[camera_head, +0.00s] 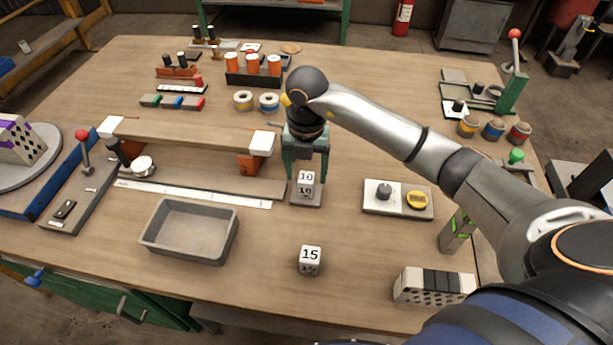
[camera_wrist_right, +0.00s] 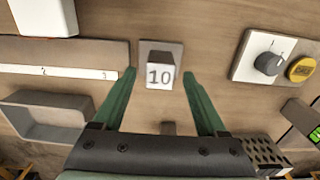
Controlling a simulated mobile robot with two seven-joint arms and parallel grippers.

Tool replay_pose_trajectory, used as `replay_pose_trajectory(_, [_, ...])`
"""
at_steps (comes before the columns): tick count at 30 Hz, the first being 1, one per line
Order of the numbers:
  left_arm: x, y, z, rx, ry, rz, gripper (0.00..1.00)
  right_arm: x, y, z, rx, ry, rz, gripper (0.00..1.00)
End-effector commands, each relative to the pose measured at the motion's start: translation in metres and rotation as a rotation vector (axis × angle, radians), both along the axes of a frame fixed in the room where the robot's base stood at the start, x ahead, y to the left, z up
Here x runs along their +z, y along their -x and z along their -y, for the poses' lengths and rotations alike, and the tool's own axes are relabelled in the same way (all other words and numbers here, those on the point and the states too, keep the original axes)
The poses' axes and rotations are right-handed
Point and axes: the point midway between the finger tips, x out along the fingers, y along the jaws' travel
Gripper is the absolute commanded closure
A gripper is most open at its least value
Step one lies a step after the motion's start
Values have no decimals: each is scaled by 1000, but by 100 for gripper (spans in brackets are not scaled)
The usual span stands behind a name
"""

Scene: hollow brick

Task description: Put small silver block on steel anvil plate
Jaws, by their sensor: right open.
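A small silver-white block marked 10 (camera_head: 306,184) stands on a small grey steel plate (camera_head: 297,202) in the middle of the table. In the right wrist view the block (camera_wrist_right: 160,76) rests upright on the plate (camera_wrist_right: 160,45). My right gripper (camera_head: 306,172) comes down over the block. Its two green fingers stand apart on either side of it, with gaps visible in the right wrist view (camera_wrist_right: 159,76). A second pale block marked 15 (camera_head: 310,260) stands on bare wood nearer the front edge. My left gripper is not in view.
A grey open tray (camera_head: 190,228) lies front left. A wooden beam on supports (camera_head: 190,135) and a white ruler (camera_head: 200,195) lie left of the plate. A panel with a dial (camera_head: 398,199) lies right, and a perforated block (camera_head: 434,286) front right. Wood around block 15 is clear.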

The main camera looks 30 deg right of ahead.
Motion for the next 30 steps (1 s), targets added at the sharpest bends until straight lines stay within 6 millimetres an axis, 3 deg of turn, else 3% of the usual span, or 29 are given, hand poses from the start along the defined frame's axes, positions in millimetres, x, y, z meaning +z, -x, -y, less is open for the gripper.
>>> replay_pose_trajectory(6, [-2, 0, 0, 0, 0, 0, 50, 51, -1, 0, 1, 0, 5, 25])
replay_pose_trajectory(12, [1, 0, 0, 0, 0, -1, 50, 86, -1, 1, 0, 2, 4, 25])
replay_pose_trajectory(18, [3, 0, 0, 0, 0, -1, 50, 97, 0, 0, 0, 0, 0, 25])
replay_pose_trajectory(30, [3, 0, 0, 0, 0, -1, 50, 97, 0, 0, 0, 0, 0, 25])
